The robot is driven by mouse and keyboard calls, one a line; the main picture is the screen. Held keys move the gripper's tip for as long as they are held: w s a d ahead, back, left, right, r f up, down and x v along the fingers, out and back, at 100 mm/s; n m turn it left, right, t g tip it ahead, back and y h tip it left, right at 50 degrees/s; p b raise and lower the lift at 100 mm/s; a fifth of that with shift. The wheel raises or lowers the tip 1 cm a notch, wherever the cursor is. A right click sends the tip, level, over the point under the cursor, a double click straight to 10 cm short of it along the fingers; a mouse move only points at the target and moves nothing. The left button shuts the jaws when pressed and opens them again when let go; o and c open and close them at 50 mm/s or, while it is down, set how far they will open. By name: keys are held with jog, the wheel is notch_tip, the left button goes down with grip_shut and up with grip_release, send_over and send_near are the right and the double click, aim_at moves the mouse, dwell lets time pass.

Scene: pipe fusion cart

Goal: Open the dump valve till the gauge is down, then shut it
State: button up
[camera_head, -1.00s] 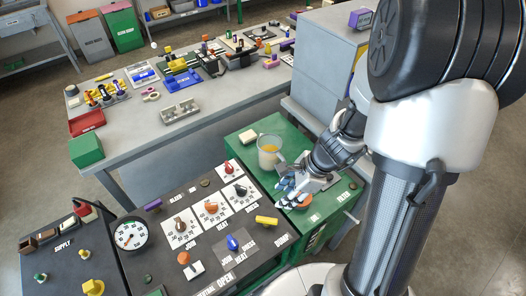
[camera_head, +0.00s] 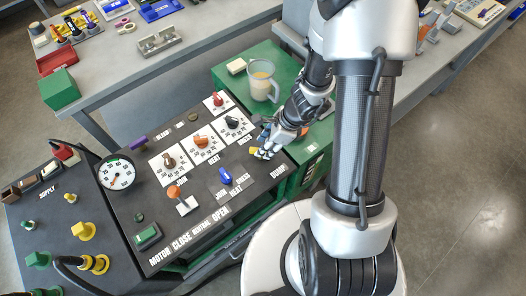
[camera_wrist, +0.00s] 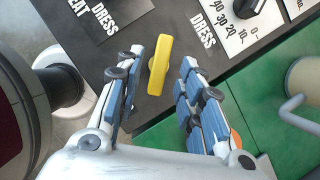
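The yellow dump valve handle (camera_wrist: 159,66) is a short bar on the dark panel. In the wrist view it stands between the fingertips of my gripper (camera_wrist: 163,60), with a gap to the right finger and a narrower one to the left. My gripper is open. In the head view my gripper (camera_head: 264,148) is at the panel's right part by the DUMP label and mostly hides the handle. The round white gauge (camera_head: 116,174) with a dark rim stands at the panel's left; its needle is too small to read surely.
Several knobs on white dials, such as the orange knob (camera_head: 201,141), and a blue switch (camera_head: 225,175) sit close by on the panel. A jug (camera_head: 262,84) stands on the green cabinet (camera_head: 229,72) behind. Yellow valves (camera_head: 83,231) are at lower left.

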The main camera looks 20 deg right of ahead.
jog(key=shift+b+x, duration=0.5)
jog(key=shift+x, duration=0.8)
jog(key=shift+c, duration=0.4)
grip_shut()
